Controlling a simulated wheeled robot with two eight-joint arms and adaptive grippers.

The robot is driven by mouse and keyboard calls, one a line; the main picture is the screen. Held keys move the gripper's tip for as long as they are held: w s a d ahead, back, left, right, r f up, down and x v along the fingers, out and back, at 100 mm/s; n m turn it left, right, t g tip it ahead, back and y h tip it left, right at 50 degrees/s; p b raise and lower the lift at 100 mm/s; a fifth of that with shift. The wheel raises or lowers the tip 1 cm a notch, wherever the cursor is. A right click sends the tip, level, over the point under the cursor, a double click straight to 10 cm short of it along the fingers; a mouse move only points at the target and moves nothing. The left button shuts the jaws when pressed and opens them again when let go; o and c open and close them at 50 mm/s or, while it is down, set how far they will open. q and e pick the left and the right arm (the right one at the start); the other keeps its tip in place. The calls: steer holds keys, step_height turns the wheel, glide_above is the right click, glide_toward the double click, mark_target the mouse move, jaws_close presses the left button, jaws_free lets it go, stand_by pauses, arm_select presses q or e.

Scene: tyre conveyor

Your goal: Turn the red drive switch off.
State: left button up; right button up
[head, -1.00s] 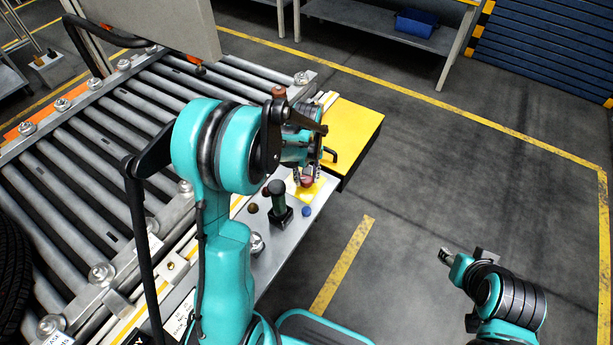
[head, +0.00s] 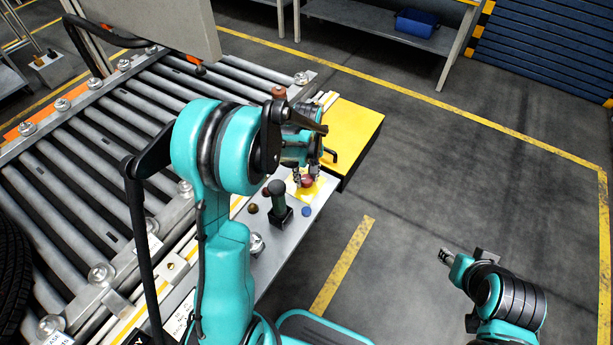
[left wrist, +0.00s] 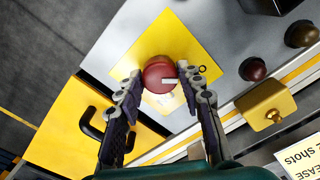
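The red drive switch is a round red knob (left wrist: 160,76) with a short white mark, set on a yellow square plate (left wrist: 178,35). In the head view the knob (head: 307,181) sits at the far end of the grey control panel. My left gripper (left wrist: 160,74) is open, with one finger on each side of the knob. Small gaps seem to show between the fingertips and the knob; contact is hard to tell. In the head view my left gripper (head: 306,172) is just above the knob. My right gripper (head: 446,257) is away at the lower right, its fingers too small to judge.
A dark green-and-black lever (head: 279,203), a blue button (head: 306,212) and dark knobs (head: 253,208) stand on the panel near the switch. A yellow box (head: 352,132) with a black handle adjoins it.

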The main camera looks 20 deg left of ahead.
mark_target(307, 179)
arm_select(q)
steer(key=shift+o, duration=1.2)
step_height(307, 179, up, 12)
steer(key=shift+f, duration=0.1)
